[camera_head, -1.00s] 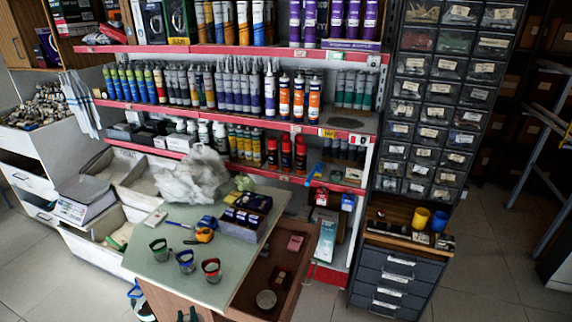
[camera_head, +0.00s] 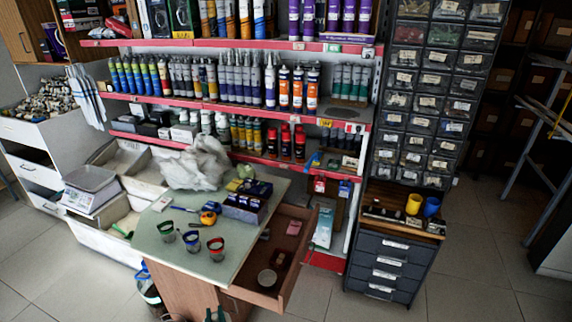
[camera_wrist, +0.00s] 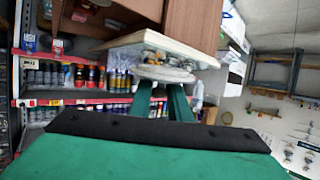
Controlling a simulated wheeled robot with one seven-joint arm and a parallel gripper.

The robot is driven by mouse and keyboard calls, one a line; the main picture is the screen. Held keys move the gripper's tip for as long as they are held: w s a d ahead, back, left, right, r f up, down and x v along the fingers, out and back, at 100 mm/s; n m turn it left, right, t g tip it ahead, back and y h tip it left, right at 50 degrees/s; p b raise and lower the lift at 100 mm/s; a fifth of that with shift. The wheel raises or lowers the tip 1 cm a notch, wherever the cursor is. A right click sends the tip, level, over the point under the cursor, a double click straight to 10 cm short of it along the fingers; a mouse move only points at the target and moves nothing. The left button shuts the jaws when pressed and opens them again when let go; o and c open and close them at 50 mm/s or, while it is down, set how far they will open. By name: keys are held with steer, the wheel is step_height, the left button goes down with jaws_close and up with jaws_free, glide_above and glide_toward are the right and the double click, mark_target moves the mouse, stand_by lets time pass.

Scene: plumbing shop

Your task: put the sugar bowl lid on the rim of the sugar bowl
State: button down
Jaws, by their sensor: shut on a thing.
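My gripper (camera_wrist: 162,92) shows in the wrist view as two green fingers. They are shut on a flat, round, greyish disc at their tips, which I take for the sugar bowl lid (camera_wrist: 165,74). A small round dish, perhaps the sugar bowl (camera_head: 267,279), sits in the open table drawer, to the right of and beyond my gripper. I cannot tell for sure what it is.
The table (camera_head: 180,255) bears three glasses with green, blue and red rims, a yellow tape measure (camera_head: 208,218), a dark box (camera_head: 243,207) and a crumpled bag (camera_head: 197,163). The open drawer (camera_head: 287,297) juts out at right. Floor is clear at lower right.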

steer(key=s+d+f+m+h, duration=0.1)
steer(key=d+f+m+h, duration=0.1)
steer(key=d+f, duration=0.7)
steer(key=s+d+f+m+h, duration=0.1)
steer(key=s+d+f+h, duration=0.1)
steer(key=d+f, duration=0.8)
steer(key=shift+s+d+m+t+h, duration=0.3)
steer(key=shift+d+m+t, duration=0.1)
steer(key=shift+d, duration=0.35)
